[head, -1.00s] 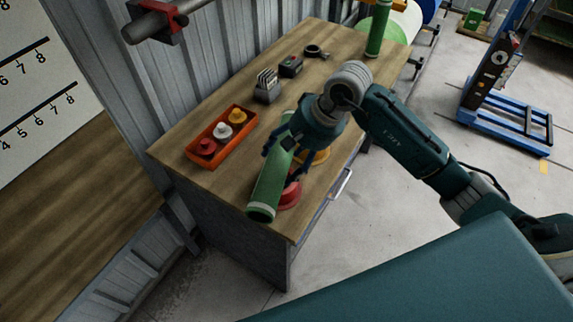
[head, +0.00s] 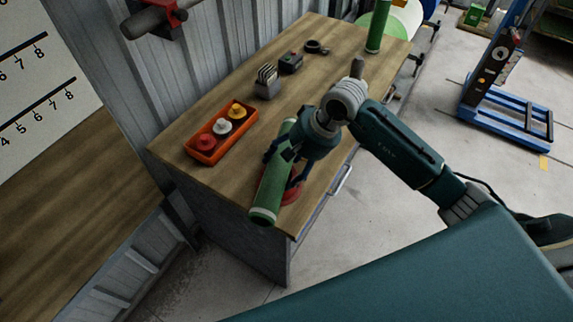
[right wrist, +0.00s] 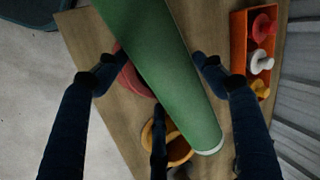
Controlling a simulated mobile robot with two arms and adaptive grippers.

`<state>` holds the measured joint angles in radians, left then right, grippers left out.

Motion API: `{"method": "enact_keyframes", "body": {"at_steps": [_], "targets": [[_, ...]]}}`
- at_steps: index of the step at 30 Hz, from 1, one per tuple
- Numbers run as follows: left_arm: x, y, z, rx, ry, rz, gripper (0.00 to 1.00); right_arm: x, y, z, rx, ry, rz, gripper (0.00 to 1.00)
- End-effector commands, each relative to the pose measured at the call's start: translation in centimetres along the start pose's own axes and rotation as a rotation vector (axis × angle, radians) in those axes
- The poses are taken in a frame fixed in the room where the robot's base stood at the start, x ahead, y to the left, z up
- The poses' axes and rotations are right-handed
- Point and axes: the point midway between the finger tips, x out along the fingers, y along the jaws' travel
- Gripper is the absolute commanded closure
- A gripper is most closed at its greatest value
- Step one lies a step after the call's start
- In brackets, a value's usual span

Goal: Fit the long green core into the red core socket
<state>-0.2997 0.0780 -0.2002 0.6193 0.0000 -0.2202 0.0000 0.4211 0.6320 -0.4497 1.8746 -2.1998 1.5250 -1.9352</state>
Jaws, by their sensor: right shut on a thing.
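The long green core (head: 268,198) is in my right gripper (head: 281,170), which is shut around its side. The core lies slanted over the bench, its pale-rimmed near end over the front corner. The red core socket (head: 293,192) stands on the bench beside and partly behind the core. In the right wrist view the green core (right wrist: 165,65) crosses between the fingers (right wrist: 158,66) and partly covers the red socket (right wrist: 136,80). A yellow socket (right wrist: 179,150) sits farther along; the arm hides it in the head view. My left gripper is not in view.
An orange tray (head: 190,150) with red, white and yellow pieces lies near the wall. A grey card holder (head: 267,85), a small dark box (head: 291,63) and a black ring (head: 316,47) stand behind. Another green core (head: 376,28) stands upright at the far end. The bench middle is clear.

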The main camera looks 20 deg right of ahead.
Motion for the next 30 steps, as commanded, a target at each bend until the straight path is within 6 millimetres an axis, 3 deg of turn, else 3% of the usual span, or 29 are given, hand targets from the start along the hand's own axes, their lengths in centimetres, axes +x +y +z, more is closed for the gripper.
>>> {"method": "enact_keyframes", "body": {"at_steps": [2, 3, 5, 14, 20, 21, 30], "targets": [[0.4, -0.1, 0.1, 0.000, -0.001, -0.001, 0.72, 0.2, 0.0, 0.0, -0.002, 0.002, -0.003, 0.73], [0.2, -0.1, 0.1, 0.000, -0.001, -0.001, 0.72, 0.1, 0.0, 0.0, -0.001, -0.001, 0.000, 0.23], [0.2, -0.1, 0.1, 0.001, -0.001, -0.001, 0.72, 0.1, 0.0, 0.0, 0.000, -0.001, 0.000, 0.12], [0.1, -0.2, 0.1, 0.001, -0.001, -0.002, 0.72, 0.0, 0.0, 0.0, 0.000, -0.001, -0.001, 0.12], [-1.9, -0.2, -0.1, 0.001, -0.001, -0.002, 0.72, -1.3, -0.7, 0.1, 0.001, -0.003, -0.002, 0.12], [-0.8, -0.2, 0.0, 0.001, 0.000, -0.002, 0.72, -1.6, -0.3, -0.2, -0.002, 0.005, -0.002, 0.12], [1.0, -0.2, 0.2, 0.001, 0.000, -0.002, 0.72, -8.4, -0.2, -0.2, -0.002, 0.006, -0.001, 0.12]]}}
